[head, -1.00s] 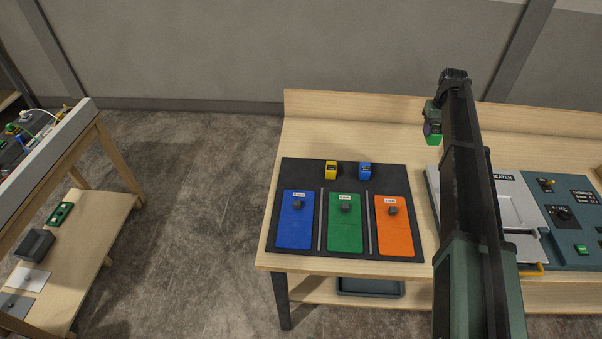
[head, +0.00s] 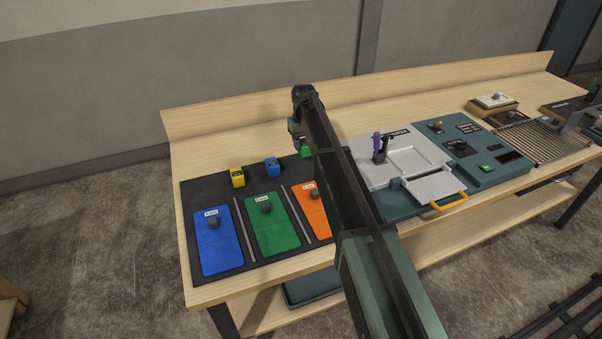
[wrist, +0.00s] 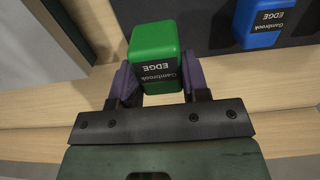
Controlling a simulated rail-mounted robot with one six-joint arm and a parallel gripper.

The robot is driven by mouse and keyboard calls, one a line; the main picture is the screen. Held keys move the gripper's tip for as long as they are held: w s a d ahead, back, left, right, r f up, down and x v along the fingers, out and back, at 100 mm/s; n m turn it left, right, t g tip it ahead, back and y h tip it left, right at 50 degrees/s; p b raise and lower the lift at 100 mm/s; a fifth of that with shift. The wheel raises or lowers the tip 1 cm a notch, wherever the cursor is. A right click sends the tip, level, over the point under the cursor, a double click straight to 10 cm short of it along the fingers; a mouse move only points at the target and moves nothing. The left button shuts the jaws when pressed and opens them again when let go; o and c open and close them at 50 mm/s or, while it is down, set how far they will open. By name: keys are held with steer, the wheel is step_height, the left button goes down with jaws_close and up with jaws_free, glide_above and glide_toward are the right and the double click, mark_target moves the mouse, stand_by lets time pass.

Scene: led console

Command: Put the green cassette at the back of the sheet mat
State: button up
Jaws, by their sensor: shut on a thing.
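The green cassette (wrist: 155,45), labelled "Gambrook EDGE", is between the purple fingers of my gripper (wrist: 158,78), which is shut on it. In the head view, the green cassette (head: 306,151) hangs under my gripper (head: 299,142) near the mat's back right corner. The dark sheet mat (head: 212,190) lies on the bench; my arm hides its right part. A yellow cassette (head: 237,177) and a blue cassette (head: 272,167) stand along the mat's back; the blue cassette also shows in the wrist view (wrist: 263,24).
Blue (head: 219,250), green (head: 273,234) and orange (head: 306,200) plates with grey knobs lie along the mat's front. Right of my arm is the heater (head: 363,170) with an upright purple-handled lever (head: 377,145). A raised back board (head: 230,112) edges the bench.

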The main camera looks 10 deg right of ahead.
mark_target(303, 154)
step_height(303, 154, down, 6)
steer(key=b, duration=0.4)
steer(key=shift+r, duration=0.4)
steer(key=shift+f, duration=0.2)
steer(key=o, duration=1)
steer(key=shift+c, duration=0.2)
steer(key=shift+r, duration=0.1)
